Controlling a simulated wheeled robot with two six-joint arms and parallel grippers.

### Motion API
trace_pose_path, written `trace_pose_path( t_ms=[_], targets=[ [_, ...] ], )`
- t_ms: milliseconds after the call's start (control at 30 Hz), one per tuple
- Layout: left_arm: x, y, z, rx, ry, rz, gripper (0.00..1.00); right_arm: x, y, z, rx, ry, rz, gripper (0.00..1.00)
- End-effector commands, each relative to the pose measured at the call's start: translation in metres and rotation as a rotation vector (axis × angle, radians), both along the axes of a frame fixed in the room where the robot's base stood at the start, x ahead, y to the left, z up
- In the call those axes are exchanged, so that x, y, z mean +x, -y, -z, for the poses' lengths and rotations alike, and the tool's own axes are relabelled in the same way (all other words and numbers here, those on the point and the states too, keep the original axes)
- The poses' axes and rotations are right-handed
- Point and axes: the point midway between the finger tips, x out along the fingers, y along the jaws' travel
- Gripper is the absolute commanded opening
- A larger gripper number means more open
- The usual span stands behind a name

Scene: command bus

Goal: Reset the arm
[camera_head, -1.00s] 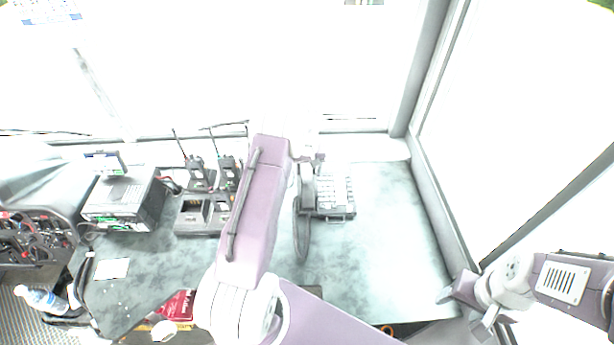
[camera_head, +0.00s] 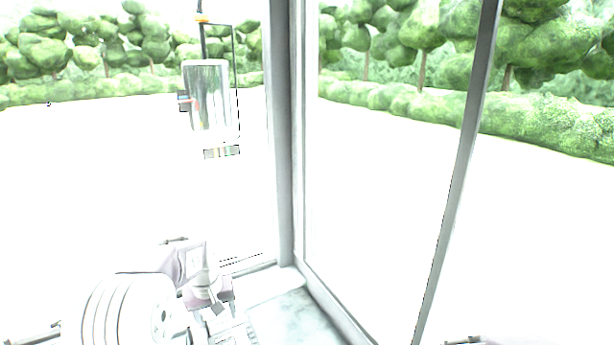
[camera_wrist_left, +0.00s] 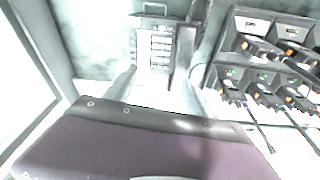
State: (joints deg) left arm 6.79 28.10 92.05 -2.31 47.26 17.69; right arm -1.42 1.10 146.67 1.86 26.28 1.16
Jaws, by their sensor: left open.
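My left arm comes in at the lower left of the head view. Its left gripper (camera_head: 220,303) hangs low over the desk (camera_head: 285,317) near the window corner. In the left wrist view, the left gripper (camera_wrist_left: 157,90) has two pale fingers spread apart with nothing between them. A desk phone with a keypad (camera_wrist_left: 155,48) lies ahead of the fingers in that view. Only a pale sliver of an arm shows at the bottom right of the head view, and no right gripper is seen.
In the left wrist view, charger racks (camera_wrist_left: 237,72) with several radios stand to the right. In the head view, a window pillar (camera_head: 283,150) rises behind the desk corner. A mirror (camera_head: 207,95) hangs outside, with hedges (camera_head: 400,97) beyond.

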Motion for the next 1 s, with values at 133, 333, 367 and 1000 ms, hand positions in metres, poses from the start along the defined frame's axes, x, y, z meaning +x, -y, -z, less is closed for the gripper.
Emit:
trace_pose_path(
  t_ms=[133,333,367,1000],
  targets=[
    [-0.07,0.043,-0.007,-0.01,-0.018,0.121,0.63,0.0,0.0,0.0,0.0,0.0,0.0,0.6],
    [-0.181,0.07,0.025,-0.019,-0.087,0.277,0.63,0.0,0.0,0.0,0.0,0.0,0.0,0.6],
    [-0.194,0.07,0.032,-0.02,-0.1,0.29,0.63,0.0,0.0,0.0,0.0,0.0,0.0,0.6],
    [-0.221,0.07,0.053,-0.012,-0.116,0.38,0.63,0.0,0.0,0.0,0.0,0.0,0.0,0.6]
  ],
)
